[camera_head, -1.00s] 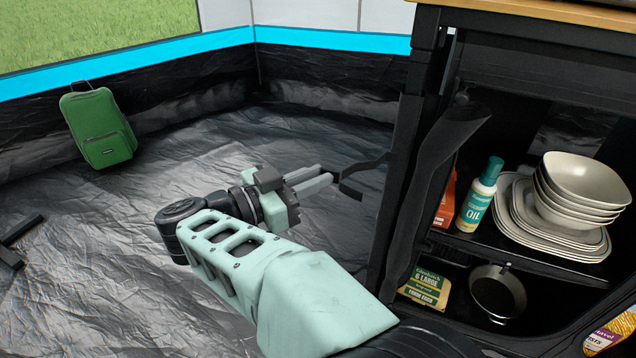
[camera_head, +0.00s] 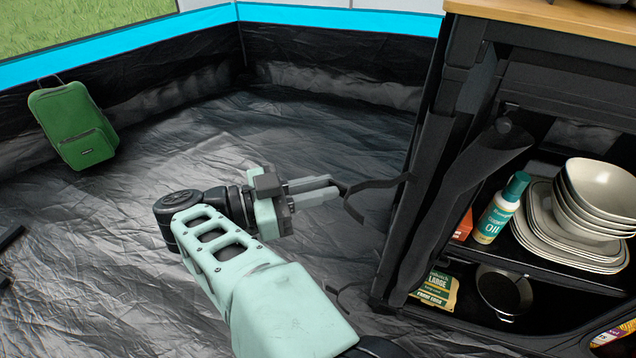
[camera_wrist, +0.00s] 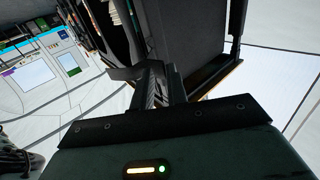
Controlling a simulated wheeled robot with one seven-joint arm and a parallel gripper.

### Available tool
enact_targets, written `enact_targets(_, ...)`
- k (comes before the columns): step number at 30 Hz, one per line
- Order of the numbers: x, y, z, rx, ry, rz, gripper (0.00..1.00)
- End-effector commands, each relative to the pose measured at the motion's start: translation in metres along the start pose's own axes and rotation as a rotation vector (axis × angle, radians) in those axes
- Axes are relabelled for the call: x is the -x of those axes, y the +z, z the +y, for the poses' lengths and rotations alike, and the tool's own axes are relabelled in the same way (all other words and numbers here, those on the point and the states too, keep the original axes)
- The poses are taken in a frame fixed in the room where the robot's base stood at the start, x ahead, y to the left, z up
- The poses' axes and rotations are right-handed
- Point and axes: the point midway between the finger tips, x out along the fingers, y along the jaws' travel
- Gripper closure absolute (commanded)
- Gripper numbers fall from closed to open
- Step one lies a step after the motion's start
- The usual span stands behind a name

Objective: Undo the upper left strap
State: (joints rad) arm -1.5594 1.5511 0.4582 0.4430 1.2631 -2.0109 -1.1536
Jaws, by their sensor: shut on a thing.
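The upper left strap (camera_head: 378,184) is a thin dark band running from the left side of the black cabinet (camera_head: 432,165) to my gripper (camera_head: 335,189). A loose end of it hangs below the fingertips. My gripper is shut on this strap, out to the left of the cabinet. In the wrist view, my gripper (camera_wrist: 160,72) shows its two dark fingers close together, with the grey strap (camera_wrist: 122,73) sticking out to their left. The rolled dark flap (camera_head: 470,190) stands along the cabinet's open front. The strap's fastening point is too dark to make out.
A lower strap (camera_head: 342,296) sticks out near my forearm. The cabinet shelves hold an oil bottle (camera_head: 502,208), plates, bowls (camera_head: 597,197) and a pan (camera_head: 503,291). A green suitcase (camera_head: 73,125) stands at the tent wall. The floor left of the cabinet is mostly clear.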

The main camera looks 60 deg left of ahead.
Motion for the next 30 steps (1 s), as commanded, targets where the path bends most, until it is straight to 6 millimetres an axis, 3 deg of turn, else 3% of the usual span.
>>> enact_targets(1, -0.015, -0.001, -0.001, -0.003, 0.023, 0.005, 1.00)
enact_targets(3, -0.015, -0.001, -0.001, -0.003, 0.023, 0.005, 1.00)
enact_targets(4, -0.015, -0.001, -0.001, -0.003, 0.023, 0.005, 0.80)
enact_targets(5, -0.015, -0.001, -0.001, -0.003, 0.023, 0.005, 0.73)
enact_targets(16, -0.015, -0.009, -0.002, -0.004, 0.019, 0.005, 0.73)
enact_targets(24, -0.011, -0.062, -0.002, -0.010, 0.015, 0.008, 0.73)
enact_targets(30, -0.005, -0.089, -0.001, -0.004, 0.009, 0.005, 0.73)
